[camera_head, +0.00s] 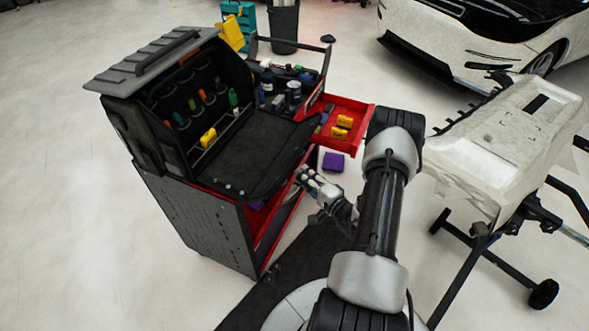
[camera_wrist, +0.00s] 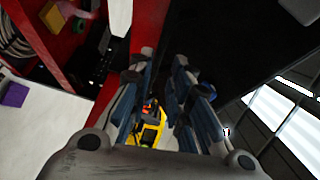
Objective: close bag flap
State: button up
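The black tool bag (camera_head: 125,125) sits on top of a tool cart with its inside showing. Its dark front flap (camera_head: 250,155) is folded down and lies out toward the lower right. My gripper (camera_head: 304,176) is just right of and below the flap's outer edge; I cannot tell whether it touches. In the wrist view my gripper (camera_wrist: 164,58) has its two fingers apart, with nothing held between them. A dark surface (camera_wrist: 225,45) fills the area ahead and right, probably the flap's underside.
The cart's red drawer (camera_head: 358,113) is pulled out at the right, with yellow items in it. A purple block (camera_head: 333,162) shows below it. A white bumper on a stand (camera_head: 510,130) is at the right. The floor at the left is clear.

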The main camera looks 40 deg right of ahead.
jog(key=w, duration=0.4)
jog(key=w+b, duration=0.1)
jog(key=w, duration=0.1)
jog(key=shift+d+f, duration=0.25)
jog(key=shift+c, duration=0.3)
grip_shut()
